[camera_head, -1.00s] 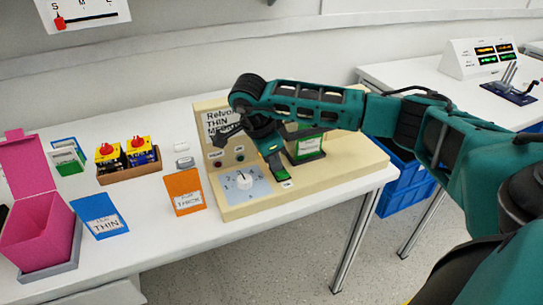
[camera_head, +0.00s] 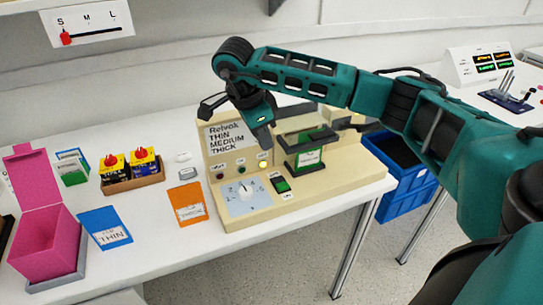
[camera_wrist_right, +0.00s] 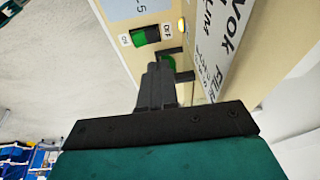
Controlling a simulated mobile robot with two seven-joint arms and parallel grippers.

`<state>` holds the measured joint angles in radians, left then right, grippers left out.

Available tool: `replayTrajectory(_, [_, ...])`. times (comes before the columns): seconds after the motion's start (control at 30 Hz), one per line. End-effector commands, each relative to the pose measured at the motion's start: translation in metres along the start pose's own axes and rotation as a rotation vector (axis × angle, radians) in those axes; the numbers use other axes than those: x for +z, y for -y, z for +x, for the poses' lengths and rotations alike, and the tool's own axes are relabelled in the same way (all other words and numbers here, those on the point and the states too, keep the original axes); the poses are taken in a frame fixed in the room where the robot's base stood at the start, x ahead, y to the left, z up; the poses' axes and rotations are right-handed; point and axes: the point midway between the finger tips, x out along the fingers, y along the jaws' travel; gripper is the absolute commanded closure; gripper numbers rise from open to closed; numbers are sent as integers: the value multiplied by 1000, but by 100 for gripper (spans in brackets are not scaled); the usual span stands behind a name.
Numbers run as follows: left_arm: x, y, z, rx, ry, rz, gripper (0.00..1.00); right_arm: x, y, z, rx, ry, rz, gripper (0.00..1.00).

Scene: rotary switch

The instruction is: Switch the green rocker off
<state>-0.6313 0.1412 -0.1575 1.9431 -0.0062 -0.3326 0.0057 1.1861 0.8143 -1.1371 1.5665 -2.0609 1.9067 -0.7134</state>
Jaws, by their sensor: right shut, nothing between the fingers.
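The green rocker (camera_head: 280,185) sits in a black frame on the low front part of the beige machine (camera_head: 340,185), right of the dial (camera_head: 245,190). In the right wrist view the rocker (camera_wrist_right: 146,36) shows green and dark parts, between an ON label on the left and an OFF label on the right. I cannot tell for sure which side is pressed. My right gripper (camera_head: 263,143) is shut and empty, above and behind the rocker and apart from it. In the right wrist view its closed fingers (camera_wrist_right: 159,72) point towards the panel. My left gripper is out of view.
A yellow lamp (camera_head: 263,163) glows on the upright panel. A green-and-black block (camera_head: 307,150) stands right of the panel. An orange card (camera_head: 187,201), a blue card (camera_head: 105,229) and a pink box (camera_head: 45,240) lie to the left. Blue crates (camera_head: 400,175) are beyond the table's right edge.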

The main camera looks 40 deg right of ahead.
Motion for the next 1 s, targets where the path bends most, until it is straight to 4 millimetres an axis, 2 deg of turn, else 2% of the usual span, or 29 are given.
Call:
replayTrajectory(0.1, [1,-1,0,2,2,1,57,1,6,-21,-3,1,0,100])
replayTrajectory(0.3, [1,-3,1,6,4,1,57,1,10,-37,0,1,-2,100])
replayTrajectory(1.0, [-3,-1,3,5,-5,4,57,0,10,-39,1,0,-1,100])
